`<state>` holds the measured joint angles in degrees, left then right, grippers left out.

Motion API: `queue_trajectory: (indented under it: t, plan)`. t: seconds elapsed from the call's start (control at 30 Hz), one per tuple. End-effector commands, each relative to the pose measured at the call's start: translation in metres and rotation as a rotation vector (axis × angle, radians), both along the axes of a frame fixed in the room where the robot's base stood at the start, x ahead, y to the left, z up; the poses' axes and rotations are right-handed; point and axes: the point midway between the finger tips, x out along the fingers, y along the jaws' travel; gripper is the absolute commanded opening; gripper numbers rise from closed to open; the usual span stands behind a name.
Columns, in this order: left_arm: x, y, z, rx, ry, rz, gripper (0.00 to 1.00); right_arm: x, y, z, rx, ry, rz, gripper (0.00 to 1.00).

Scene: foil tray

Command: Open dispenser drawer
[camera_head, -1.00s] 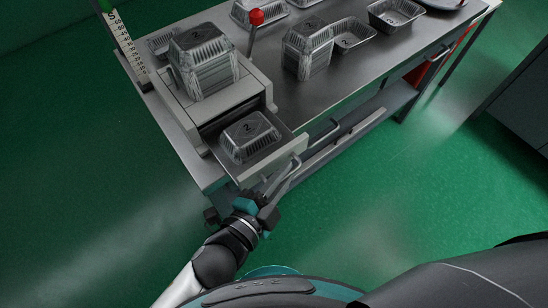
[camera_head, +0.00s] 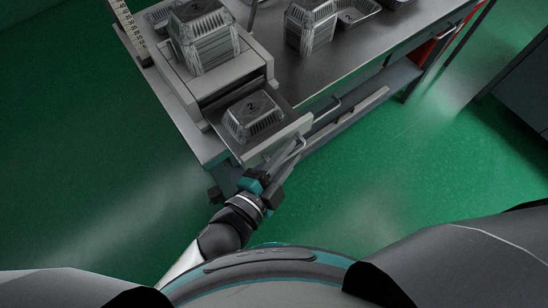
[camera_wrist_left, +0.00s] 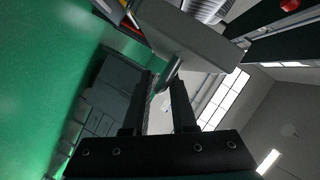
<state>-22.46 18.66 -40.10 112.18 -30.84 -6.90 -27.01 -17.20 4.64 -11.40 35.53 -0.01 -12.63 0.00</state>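The dispenser (camera_head: 206,88) is a light grey box at the table's left end. Its drawer (camera_head: 279,141) is pulled out at the front, with a foil tray (camera_head: 253,119) marked 2 lying in it. My left gripper (camera_head: 284,168) is at the drawer's bar handle (camera_head: 296,150). In the left wrist view the handle (camera_wrist_left: 168,76) sits between the tips of my left gripper (camera_wrist_left: 163,84), and the drawer front (camera_wrist_left: 195,38) lies beyond. The fingers appear closed on the handle, though the contact is partly hidden. My right gripper is not in view.
Lidded foil trays are stacked on the dispenser (camera_head: 203,40), and more trays (camera_head: 310,25) stand on the metal table (camera_head: 345,55). A rail and lower shelf (camera_head: 350,118) run under the table's front edge. Green floor (camera_head: 400,190) is clear in front.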

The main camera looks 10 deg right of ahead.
Motion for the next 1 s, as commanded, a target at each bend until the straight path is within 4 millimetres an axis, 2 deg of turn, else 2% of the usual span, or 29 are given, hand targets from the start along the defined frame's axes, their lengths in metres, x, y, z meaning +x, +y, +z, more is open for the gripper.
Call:
queue_trajectory:
  t: [0.27, 1.0]
  plan:
    - [-0.007, 0.005, 0.002, -0.001, 0.001, 0.000, 0.25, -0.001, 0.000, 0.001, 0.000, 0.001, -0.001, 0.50]
    - [-0.089, 0.074, 0.026, 0.001, 0.004, 0.000, 0.25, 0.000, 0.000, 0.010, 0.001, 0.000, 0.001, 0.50]
